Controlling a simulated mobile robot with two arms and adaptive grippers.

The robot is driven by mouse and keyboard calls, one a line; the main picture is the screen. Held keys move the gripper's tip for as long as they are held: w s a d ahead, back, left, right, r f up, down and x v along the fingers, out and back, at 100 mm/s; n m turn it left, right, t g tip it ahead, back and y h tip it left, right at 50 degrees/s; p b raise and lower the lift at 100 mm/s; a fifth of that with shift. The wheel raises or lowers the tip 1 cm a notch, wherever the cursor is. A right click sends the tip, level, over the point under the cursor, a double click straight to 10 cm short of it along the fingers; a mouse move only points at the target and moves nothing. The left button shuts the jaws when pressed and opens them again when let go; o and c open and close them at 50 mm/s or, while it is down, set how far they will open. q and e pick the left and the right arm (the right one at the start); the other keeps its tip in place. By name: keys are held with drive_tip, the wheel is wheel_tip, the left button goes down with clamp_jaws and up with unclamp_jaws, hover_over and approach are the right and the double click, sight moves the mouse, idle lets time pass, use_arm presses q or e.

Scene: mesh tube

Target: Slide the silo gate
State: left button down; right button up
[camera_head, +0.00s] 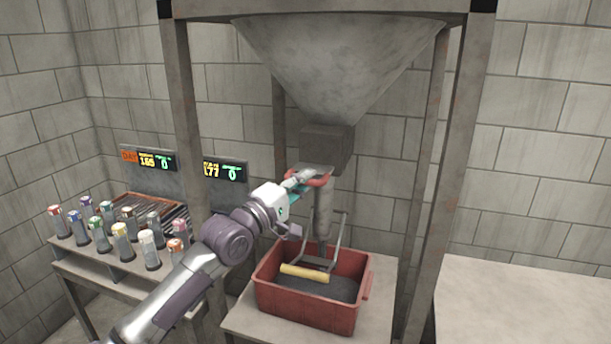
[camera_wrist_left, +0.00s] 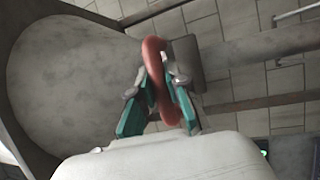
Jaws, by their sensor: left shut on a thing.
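The silo (camera_head: 340,60) is a grey metal cone held in a frame, with a square outlet (camera_head: 325,148) at its bottom. Just below the outlet is the gate's red handle (camera_head: 321,180), which also shows in the left wrist view (camera_wrist_left: 155,75) as a curved red bar. My left gripper (camera_head: 300,184) reaches in from the left. In the left wrist view its teal fingers (camera_wrist_left: 158,112) are shut on the red handle. The gripper hides part of the handle and the gate plate. My right gripper is in neither view.
A red bin (camera_head: 305,310) with dark grain and a yellow-handled scoop or bail (camera_head: 304,273) stands under the outlet. Frame posts stand on both sides. Several capped tubes (camera_head: 122,242) stand on a left bench. A bare table (camera_head: 530,300) is at right.

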use_arm(q)
drive_tip(key=c, duration=1.1)
unclamp_jaws()
drive_tip(key=shift+w+d+f, duration=0.1)
drive_tip(key=shift+w, duration=0.35)
drive_tip(key=shift+c, duration=0.2)
drive_tip(key=shift+s, duration=0.3)
drive_tip(key=v, duration=1.2)
drive_tip(key=shift+w, duration=0.1)
